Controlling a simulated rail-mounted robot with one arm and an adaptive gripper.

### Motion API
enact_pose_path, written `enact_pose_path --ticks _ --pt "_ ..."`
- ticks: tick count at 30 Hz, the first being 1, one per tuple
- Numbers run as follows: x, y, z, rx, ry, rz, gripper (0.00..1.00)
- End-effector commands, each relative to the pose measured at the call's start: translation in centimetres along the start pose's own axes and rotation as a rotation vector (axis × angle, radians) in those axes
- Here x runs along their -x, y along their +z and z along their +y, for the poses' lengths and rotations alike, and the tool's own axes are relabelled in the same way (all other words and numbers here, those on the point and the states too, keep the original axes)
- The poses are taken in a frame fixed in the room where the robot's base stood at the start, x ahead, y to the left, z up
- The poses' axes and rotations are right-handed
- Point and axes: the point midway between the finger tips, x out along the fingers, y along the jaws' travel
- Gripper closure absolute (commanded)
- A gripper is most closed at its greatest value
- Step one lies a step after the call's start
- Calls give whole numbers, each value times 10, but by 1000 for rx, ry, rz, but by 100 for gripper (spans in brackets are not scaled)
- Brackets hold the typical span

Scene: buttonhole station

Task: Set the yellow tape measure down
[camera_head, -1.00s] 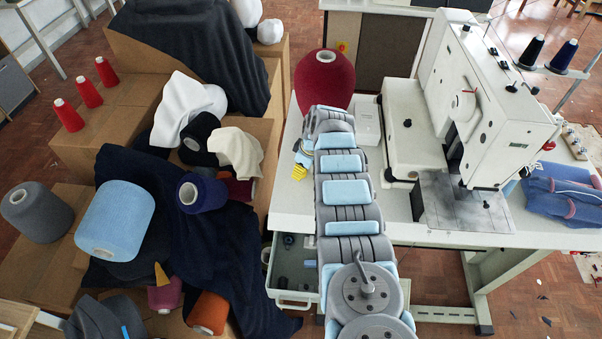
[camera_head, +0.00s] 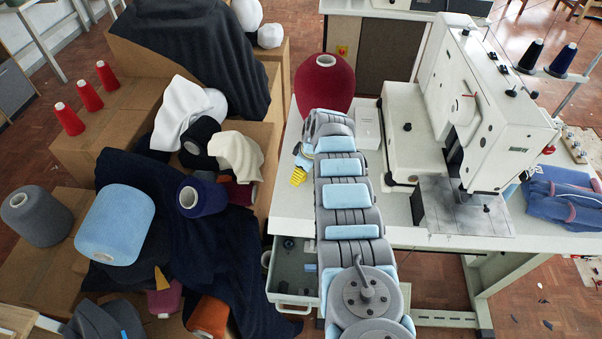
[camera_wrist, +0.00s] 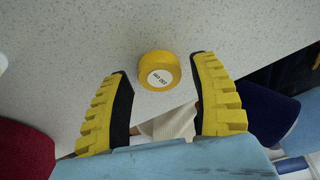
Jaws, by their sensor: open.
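The yellow tape measure (camera_wrist: 158,71) is a small round yellow case with a white label on its face. In the wrist view it sits on the pale speckled table top (camera_wrist: 60,60). My gripper (camera_wrist: 162,68) is open, with its yellow ribbed fingers spread on either side of the tape measure and a gap showing on both sides. In the head view only a little of the gripper's yellow fingers (camera_head: 298,176) shows at the table's left edge. I cannot make out the tape measure in that view.
A dark red yarn cone (camera_head: 325,84) and a white box (camera_head: 367,124) stand behind my arm. A white sewing machine (camera_head: 485,110) fills the table's right side. Cartons with yarn cones and dark cloth (camera_head: 190,240) lie left. An open drawer (camera_head: 292,298) juts out below the table.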

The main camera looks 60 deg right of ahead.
Motion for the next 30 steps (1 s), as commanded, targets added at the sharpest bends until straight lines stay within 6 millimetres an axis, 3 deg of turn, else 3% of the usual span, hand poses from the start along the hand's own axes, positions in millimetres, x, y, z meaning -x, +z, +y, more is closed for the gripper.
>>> enact_pose_path --ticks 30 --pt "97 0 0 1 2 0 38"
